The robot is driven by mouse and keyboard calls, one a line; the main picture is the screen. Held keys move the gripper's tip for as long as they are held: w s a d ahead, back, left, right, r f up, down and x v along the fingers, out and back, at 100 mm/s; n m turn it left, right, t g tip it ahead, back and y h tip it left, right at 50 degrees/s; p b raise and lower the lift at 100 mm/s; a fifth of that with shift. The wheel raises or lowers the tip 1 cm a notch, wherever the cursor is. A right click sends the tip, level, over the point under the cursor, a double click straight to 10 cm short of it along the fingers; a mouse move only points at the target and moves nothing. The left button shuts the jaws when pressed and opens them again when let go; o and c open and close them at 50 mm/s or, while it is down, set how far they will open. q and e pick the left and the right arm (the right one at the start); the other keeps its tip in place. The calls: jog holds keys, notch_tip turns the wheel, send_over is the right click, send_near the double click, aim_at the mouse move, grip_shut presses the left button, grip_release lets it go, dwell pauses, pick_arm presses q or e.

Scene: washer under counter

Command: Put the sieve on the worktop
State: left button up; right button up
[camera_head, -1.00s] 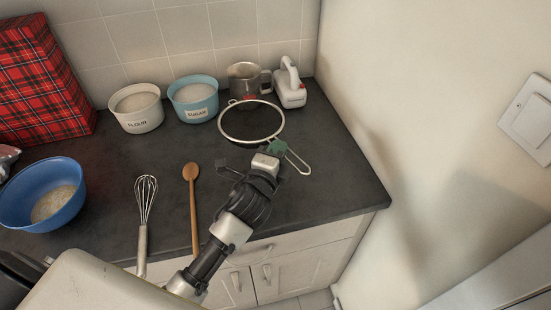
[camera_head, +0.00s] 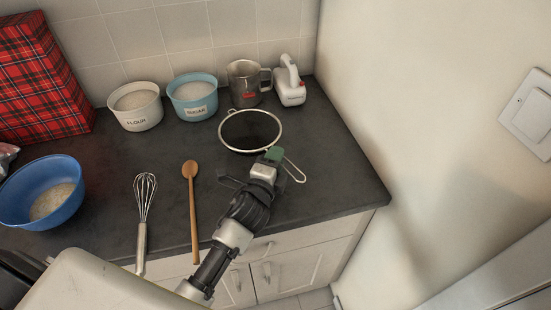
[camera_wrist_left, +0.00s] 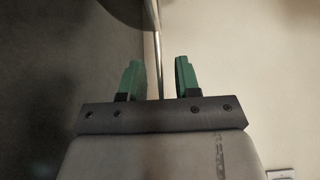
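The sieve (camera_head: 223,134), with a pale round rim, a dark bowl and a wire handle (camera_head: 298,174), sits on the dark worktop (camera_head: 330,170) near the back right. Its handle points towards the front right. My left gripper (camera_head: 274,154) is at the handle, its green fingers just in front of the rim. In the left wrist view the two fingers (camera_wrist_left: 158,78) stand apart, with the thin handle (camera_wrist_left: 158,55) between them and gaps on both sides. Part of the sieve's rim and bowl (camera_wrist_left: 128,10) shows at the top there. My right gripper is not in view.
A flour bowl (camera_head: 136,121), a sugar bowl (camera_head: 193,111), a metal jug (camera_head: 243,84) and a white appliance (camera_head: 289,95) stand behind the sieve. A wooden spoon (camera_head: 192,215), a whisk (camera_head: 142,225) and a blue bowl (camera_head: 65,210) are to the left. The right wall is close.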

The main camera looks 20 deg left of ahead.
pick_arm(q)
jog(key=shift+r, duration=0.3)
jog(key=s, duration=0.3)
jog(key=s+b, duration=0.1)
jog(key=s, duration=0.3)
jog(key=s+b, duration=0.1)
jog(key=s, duration=0.3)
jog(key=shift+s+a+f, duration=0.15)
jog(key=shift+s+f, duration=0.1)
jog(key=shift+s+r, duration=0.1)
jog(key=shift+s, duration=0.2)
